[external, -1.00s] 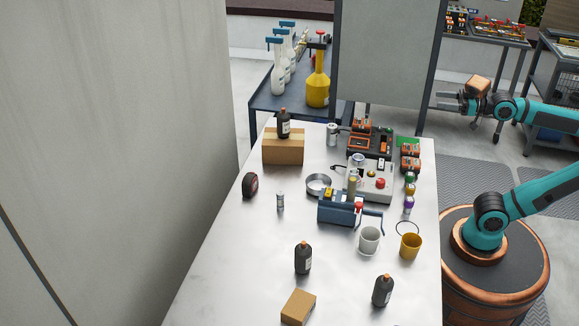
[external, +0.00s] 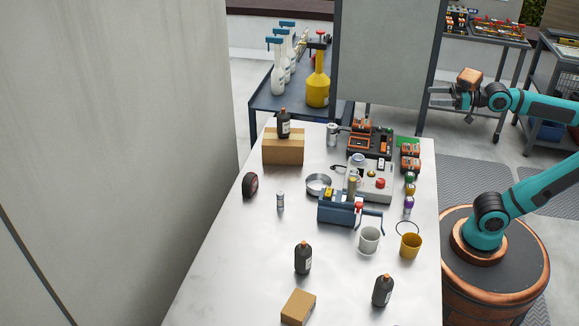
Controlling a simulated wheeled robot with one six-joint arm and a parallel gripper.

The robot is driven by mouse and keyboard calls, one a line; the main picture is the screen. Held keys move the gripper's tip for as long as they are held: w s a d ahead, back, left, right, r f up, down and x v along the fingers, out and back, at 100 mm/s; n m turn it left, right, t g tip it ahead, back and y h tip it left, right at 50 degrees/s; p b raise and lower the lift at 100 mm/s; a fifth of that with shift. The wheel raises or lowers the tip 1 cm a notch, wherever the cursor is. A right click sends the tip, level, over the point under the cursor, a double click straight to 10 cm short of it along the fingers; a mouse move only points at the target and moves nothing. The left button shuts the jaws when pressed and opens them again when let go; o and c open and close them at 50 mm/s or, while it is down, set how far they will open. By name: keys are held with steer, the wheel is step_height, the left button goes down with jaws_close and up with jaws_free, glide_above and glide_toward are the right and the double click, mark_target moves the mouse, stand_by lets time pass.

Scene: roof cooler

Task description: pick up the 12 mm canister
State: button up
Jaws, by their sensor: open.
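A small grey canister (external: 280,201) stands upright on the left half of the white table (external: 235,265). A larger silver canister (external: 332,134) stands near the table's back edge, right of a cardboard box. Size markings are too small to read, so I cannot tell which is the 12 mm one. My gripper (external: 432,97) is open, with nothing visible between its fingers. It is in the air at the upper right, beyond the table's back right corner and apart from both canisters.
A dark bottle stands on the cardboard box (external: 283,151). A blue toolbox (external: 340,208), grey mug (external: 369,239), yellow cup (external: 411,245) and electronic units (external: 372,180) crowd the right side. Dark bottles (external: 303,258) and a small box (external: 298,307) are in front. The left front is clear.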

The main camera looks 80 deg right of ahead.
steer(key=w+a+r+n+g+y, duration=0.2)
steer(key=w+a+r+g, duration=0.25)
steer(key=w+a, duration=0.7)
steer(key=n+g, duration=0.6)
steer(key=g, duration=0.3)
glide_above(303, 246)
steer(key=s+d, duration=0.4)
steer(key=d, duration=0.1)
step_height(303, 246, down, 8)
steer(key=f, duration=0.1)
steer(key=x, duration=1.1)
steer(key=shift+w+a, duration=0.2)
steer(key=shift+a, duration=0.05)
steer(key=shift+a+x, duration=0.2)
steer(key=shift+x, duration=2.35)
steer(key=shift+s, duration=0.1)
steer(key=shift+c, duration=0.2)
